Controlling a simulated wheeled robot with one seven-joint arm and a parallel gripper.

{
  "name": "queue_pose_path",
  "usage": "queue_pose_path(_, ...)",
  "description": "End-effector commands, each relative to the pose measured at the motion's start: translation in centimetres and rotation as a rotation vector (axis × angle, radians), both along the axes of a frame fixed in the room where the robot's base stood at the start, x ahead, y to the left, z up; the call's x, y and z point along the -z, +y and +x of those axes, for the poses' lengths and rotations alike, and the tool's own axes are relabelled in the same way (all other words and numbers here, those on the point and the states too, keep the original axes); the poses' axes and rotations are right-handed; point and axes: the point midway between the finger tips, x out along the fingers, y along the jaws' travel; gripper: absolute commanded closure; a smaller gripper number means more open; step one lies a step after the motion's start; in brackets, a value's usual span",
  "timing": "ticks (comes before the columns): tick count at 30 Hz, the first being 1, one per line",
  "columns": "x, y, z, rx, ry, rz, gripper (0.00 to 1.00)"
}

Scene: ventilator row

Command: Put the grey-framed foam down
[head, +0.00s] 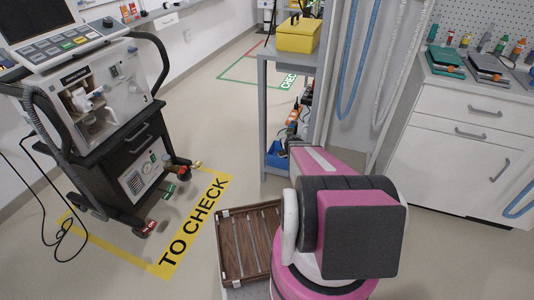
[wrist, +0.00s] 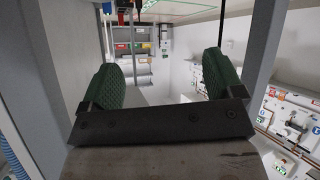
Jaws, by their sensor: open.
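My gripper (wrist: 162,78) shows in the wrist view with its two green ribbed finger pads wide apart. Nothing is held between them. In the head view my arm hides the gripper. A flat dark piece in a grey frame (head: 488,68), which may be the grey-framed foam, lies on the white counter (head: 485,95) at the right. It is too small to be sure of. A similar teal-framed piece (head: 446,62) lies to its left. Both are well apart from my arm.
A grey shelf rack (head: 263,110) with a yellow box (head: 298,35) on top stands ahead. A ventilator cart (head: 110,130) stands left beside the yellow floor marking (head: 195,225). A brown slatted tray (head: 245,245) is near my base. Grey posts flank my gripper in the wrist view.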

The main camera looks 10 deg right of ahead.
Motion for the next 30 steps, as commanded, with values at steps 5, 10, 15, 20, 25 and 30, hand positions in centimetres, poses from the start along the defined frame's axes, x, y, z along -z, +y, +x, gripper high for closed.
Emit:
queue_pose_path(5, -5.2, 3.7, -5.0, 0.108, 0.232, 0.002, 0.13)
queue_pose_path(10, -8.9, 8.6, -10.9, 0.128, 0.497, 0.052, 0.13)
queue_pose_path(15, -12.5, 14.0, -17.4, 0.063, 0.755, 0.128, 0.13)
queue_pose_path(20, -14.8, 17.6, -21.6, -0.015, 0.917, 0.185, 0.13)
queue_pose_path(25, -15.7, 18.8, -23.1, -0.053, 0.98, 0.207, 0.13)
queue_pose_path(30, -15.7, 18.9, -23.1, -0.053, 0.984, 0.208, 0.13)
